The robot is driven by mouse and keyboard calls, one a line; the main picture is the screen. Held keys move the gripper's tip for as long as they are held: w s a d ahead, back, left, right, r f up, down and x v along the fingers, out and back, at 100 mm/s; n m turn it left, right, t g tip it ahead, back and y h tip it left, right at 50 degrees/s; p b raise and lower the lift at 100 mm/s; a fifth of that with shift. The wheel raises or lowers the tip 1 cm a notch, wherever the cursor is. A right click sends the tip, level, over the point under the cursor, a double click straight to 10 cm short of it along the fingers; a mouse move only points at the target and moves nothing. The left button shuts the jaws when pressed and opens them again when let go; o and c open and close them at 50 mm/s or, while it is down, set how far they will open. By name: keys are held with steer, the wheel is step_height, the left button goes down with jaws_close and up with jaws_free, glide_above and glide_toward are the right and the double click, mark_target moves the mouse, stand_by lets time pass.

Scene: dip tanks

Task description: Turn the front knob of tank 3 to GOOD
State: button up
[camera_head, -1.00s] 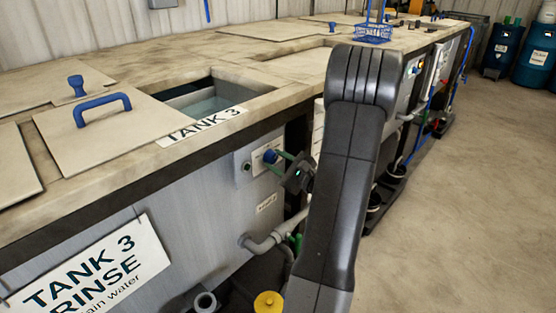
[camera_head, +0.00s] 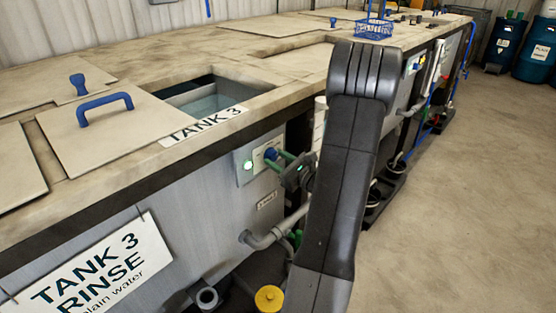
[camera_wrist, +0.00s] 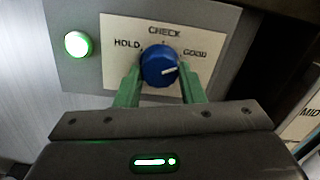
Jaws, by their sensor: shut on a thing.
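Tank 3 (camera_head: 195,195) has a small control panel on its front with a blue knob (camera_wrist: 159,66), which also shows in the head view (camera_head: 271,155). In the wrist view the plate reads HOLD at left, CHECK at top and GOOD at right. The knob's white pointer line points right, roughly toward GOOD and slightly below the word. My gripper (camera_wrist: 159,90) has its green fingers on either side of the knob, shut on it. A round lamp (camera_wrist: 77,44) left of the plate glows green; it shows in the head view too (camera_head: 248,165).
The tank top has an open basin (camera_head: 205,98) and a lid with a blue handle (camera_head: 105,105). Grey pipes (camera_head: 265,238) and a yellow cap (camera_head: 268,298) sit low below the panel. The floor (camera_head: 460,210) at right is clear.

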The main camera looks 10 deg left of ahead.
steer(key=shift+f, duration=0.1)
steer(key=o, duration=1)
steer(key=v, duration=1.4)
steer(key=shift+w+b, duration=0.1)
steer(key=shift+b, duration=0.3)
steer(key=x, duration=1.4)
steer(key=shift+p, duration=0.4)
